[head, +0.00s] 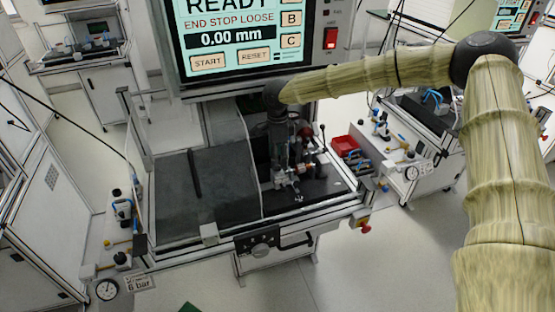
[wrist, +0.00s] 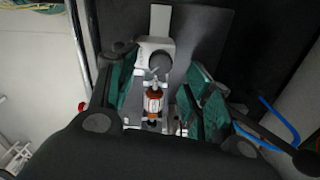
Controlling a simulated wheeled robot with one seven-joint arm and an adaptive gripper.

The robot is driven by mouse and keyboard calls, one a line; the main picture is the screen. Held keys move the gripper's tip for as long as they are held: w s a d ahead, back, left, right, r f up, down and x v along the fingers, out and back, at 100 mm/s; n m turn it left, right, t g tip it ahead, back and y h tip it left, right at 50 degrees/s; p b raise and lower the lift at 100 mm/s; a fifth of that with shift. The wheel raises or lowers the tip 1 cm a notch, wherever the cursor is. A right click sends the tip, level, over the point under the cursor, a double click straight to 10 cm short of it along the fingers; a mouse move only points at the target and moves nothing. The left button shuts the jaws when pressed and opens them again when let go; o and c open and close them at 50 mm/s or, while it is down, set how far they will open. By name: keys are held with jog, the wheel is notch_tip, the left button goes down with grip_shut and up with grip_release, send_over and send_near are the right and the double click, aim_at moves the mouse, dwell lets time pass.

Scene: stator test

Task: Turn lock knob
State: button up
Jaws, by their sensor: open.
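The test station's screen (head: 240,30) reads "END STOP LOOSE" and "0.00 mm". A small metal fixture (head: 290,182) stands on the dark bench plate. My gripper (head: 281,168) points down over this fixture and hides part of it. In the wrist view my gripper (wrist: 160,88) is open, with green pads on either side. Between and beyond them are a dark round part (wrist: 157,65) on a pale bracket and a red-and-white cylinder (wrist: 153,104). The dark round part may be the lock knob; I cannot tell for sure. Contact with the pads is not clear.
A red-balled lever (head: 306,133) stands just behind and right of my gripper. A dark cover plate (head: 180,195) fills the bench's left half. A red bin (head: 345,146) lies to the right. Open floor (head: 335,270) is in front.

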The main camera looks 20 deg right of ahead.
jog(key=shift+f+p, duration=0.3)
jog(key=shift+f, duration=1.2)
jog(key=shift+c, duration=0.3)
jog(key=c, duration=1)
